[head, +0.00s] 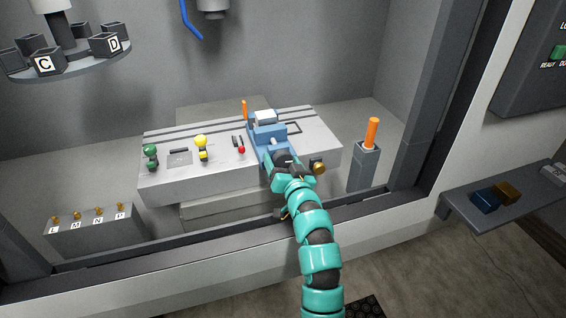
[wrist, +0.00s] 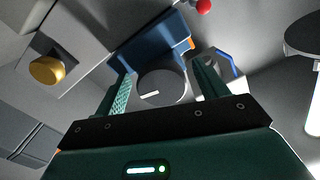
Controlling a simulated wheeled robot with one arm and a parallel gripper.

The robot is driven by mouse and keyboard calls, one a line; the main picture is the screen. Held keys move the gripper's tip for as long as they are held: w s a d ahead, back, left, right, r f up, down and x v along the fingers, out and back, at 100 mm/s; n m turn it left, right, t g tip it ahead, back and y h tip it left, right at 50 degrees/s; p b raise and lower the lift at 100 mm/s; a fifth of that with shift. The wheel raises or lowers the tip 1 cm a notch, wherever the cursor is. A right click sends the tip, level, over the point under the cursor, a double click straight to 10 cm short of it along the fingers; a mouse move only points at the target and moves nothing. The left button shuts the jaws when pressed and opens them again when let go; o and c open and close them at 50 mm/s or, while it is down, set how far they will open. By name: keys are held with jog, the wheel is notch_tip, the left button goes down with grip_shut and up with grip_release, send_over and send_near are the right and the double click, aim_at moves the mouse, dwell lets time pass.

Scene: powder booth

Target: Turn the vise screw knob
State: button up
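The blue vise (head: 270,133) sits on the grey machine table, and its body also shows in the wrist view (wrist: 150,50). The round dark grey screw knob (wrist: 162,86) with a white mark is on its near face. My gripper (wrist: 165,70) faces the knob, with one finger on each side of it. The fingers look spread, with a narrow gap to the knob on both sides; I see no clear contact. In the head view my gripper (head: 288,167) is at the vise's front and largely hides the knob.
A brass knob (head: 319,168) on a dark mount is close to the right of my gripper. A post with an orange handle (head: 371,134) stands farther right. A red ball knob (head: 241,150) and a yellow one (head: 201,142) are left. The booth sill (head: 210,257) runs below my arm.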

aim_at(283, 153)
jog(key=r, duration=0.4)
jog(key=shift+s+b, duration=0.35)
jog(key=shift+b, duration=0.05)
jog(key=s+r+p, duration=0.9)
jog(key=s+p, duration=0.4)
jog(key=p, duration=0.1)
jog(key=shift+s, duration=0.15)
jog(key=shift+d, duration=0.1)
